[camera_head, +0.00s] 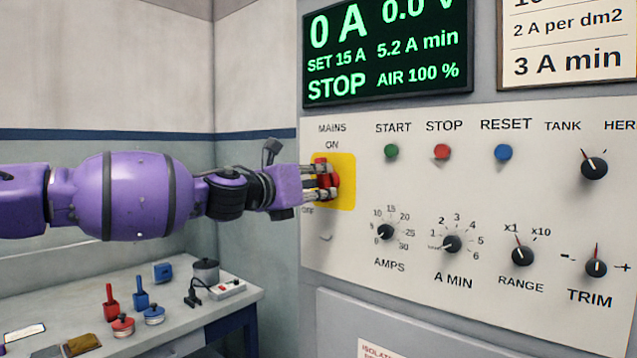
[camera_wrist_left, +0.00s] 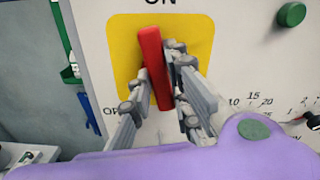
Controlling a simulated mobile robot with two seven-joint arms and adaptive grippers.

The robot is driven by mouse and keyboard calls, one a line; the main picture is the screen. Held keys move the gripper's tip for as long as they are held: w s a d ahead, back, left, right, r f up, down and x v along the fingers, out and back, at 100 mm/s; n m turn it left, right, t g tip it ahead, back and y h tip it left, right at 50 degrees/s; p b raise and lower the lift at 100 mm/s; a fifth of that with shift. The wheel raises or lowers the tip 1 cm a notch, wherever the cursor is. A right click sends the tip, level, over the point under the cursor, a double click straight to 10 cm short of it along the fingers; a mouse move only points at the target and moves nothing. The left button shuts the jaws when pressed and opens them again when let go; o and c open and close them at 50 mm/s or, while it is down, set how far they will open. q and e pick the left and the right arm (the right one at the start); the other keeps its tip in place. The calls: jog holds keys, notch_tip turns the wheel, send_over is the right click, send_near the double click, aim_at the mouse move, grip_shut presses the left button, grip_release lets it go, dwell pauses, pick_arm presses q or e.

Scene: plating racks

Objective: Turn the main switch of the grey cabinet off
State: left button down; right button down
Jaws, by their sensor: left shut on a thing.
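The grey cabinet (camera_head: 480,200) has a pale front panel with the main switch, a red handle (camera_head: 333,180) on a yellow plate (camera_head: 347,192) under the words MAINS and ON. My left gripper (camera_head: 326,182) is at the switch with its fingers on the red handle. In the left wrist view the red handle (camera_wrist_left: 155,66) stands nearly upright, tilted slightly, between the two fingers of the gripper (camera_wrist_left: 160,90), which are shut on it. The OFF label at the lower left of the plate is partly hidden. My right gripper is not in view.
A display (camera_head: 388,50) above the panel reads 0 A and STOP. Green, red and blue buttons and several knobs (camera_head: 452,244) lie right of the switch. A table (camera_head: 190,318) at lower left holds a grey pot, a power strip and red and blue items.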

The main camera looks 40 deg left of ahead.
pick_arm(q)
jog(key=n, duration=0.3)
jog(key=shift+n, duration=0.4)
jog(key=n, duration=0.4)
jog(key=shift+n, duration=0.3)
jog(key=n, duration=0.3)
jog(key=shift+n+p, duration=0.35)
jog(key=shift+n, duration=1.65)
jog(key=shift+f, duration=0.1)
jog(key=c, duration=1.6)
grip_release()
jog(key=shift+c, duration=0.2)
